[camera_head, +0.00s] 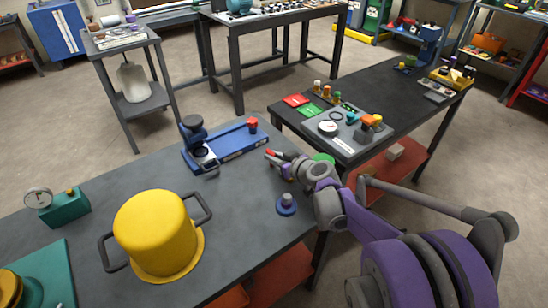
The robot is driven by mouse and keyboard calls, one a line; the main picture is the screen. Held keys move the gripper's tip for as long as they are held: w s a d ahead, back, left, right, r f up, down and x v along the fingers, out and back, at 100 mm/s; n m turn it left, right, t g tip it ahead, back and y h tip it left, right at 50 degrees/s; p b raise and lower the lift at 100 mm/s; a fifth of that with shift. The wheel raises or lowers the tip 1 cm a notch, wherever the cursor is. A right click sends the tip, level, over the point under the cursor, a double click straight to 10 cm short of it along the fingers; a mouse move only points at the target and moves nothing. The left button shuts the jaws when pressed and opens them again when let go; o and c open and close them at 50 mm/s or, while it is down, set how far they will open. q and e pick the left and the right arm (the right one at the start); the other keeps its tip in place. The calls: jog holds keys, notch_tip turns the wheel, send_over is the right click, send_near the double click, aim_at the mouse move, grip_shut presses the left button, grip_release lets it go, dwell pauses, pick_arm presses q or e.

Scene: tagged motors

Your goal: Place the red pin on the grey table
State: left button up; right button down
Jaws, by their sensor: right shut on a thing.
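The red pin (270,152) shows as a small red tip at the end of my right gripper (273,157), which is shut on it. The fingers hide most of the pin. My right gripper reaches in from the right over the right part of the grey table (244,188), just right of a blue fixture. I cannot tell whether the pin touches the tabletop. My left gripper is not in view.
On the grey table stand a yellow pot (155,235) with dark handles, a blue fixture (240,142) with a red knob, a small blue-based part (287,205) and a green gauge box (64,208). A black table (390,85) holds several parts. The grey table's middle is clear.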

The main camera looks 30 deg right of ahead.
jog(key=c, duration=0.8)
grip_release()
jog(key=shift+f, duration=0.1)
jog(key=shift+r, duration=0.2)
jog(key=p+v, duration=0.2)
jog(key=v, duration=1)
jog(key=shift+f, duration=0.1)
